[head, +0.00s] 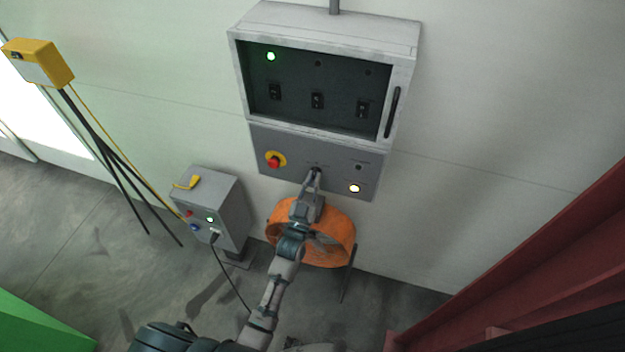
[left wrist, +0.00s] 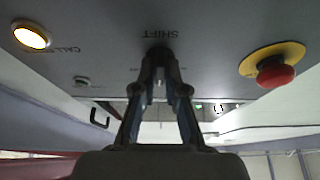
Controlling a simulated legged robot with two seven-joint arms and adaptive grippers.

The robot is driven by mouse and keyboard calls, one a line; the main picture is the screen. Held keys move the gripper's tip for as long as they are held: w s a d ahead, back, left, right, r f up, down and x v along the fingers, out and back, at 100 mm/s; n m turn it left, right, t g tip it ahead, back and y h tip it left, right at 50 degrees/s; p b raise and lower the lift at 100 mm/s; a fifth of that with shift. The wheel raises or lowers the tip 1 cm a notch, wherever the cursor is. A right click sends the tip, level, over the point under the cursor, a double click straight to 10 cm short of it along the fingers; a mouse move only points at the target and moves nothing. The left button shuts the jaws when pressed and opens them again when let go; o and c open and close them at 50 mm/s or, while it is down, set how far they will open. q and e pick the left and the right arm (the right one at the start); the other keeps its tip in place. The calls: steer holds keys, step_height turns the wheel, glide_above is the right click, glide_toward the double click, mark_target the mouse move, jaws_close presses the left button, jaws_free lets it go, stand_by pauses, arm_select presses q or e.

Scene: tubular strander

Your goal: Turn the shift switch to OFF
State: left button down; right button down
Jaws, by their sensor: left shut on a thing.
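The shift switch (left wrist: 158,54) is a small dark knob under the label SHIFT on the grey lower panel (head: 338,158). My left gripper (left wrist: 160,68) is at the switch, its two fingertips closed around the knob. The fingers hide most of the knob, so I cannot read which way it points. In the head view my left gripper (head: 314,174) reaches up to the lower middle of the panel. My right gripper is in neither view.
A red emergency button (head: 274,161) on a yellow ring sits left of the switch in the head view. A lit round lamp (head: 354,188) sits to its right. An orange drum (head: 340,228) stands below; a grey box (head: 212,205) stands at left.

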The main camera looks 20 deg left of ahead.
arm_select(q)
steer(key=shift+f+n, duration=0.15)
steer(key=shift+n, duration=0.15)
steer(key=c, duration=1.3)
jaws_free()
steer(key=shift+o, duration=0.4)
steer(key=shift+w, duration=0.15)
steer(key=shift+w, duration=0.1)
steer(key=shift+f, duration=0.1)
steer(key=v, duration=1.2)
steer(key=shift+d, duration=0.2)
